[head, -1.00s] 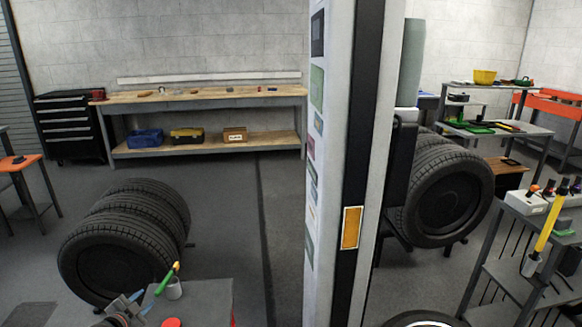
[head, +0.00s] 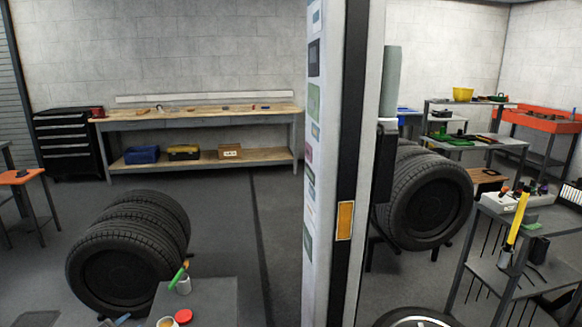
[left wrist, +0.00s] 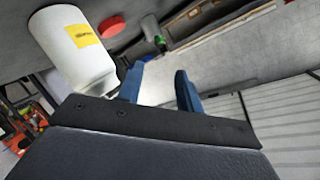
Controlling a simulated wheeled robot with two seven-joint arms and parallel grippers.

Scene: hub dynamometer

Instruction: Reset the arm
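The left gripper shows in the left wrist view (left wrist: 158,70) as two blue fingers standing apart, with nothing visible between them. In the head view only a small tip of the left gripper (head: 118,320) shows at the bottom edge, left of a small grey table (head: 212,300). My right gripper is in neither view. A tall white and black column (head: 340,180) with an amber label stands in the middle of the head view. In the left wrist view a white cylinder with a yellow label (left wrist: 75,60) lies beyond the fingers, beside a red round item (left wrist: 110,27).
A cup with a green-handled tool (head: 183,284) and a red lid (head: 183,316) are on the small table. A wooden workbench (head: 200,115) lines the back wall. A grey tool cart (head: 515,265) stands at right. Floor between tyres and column is clear.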

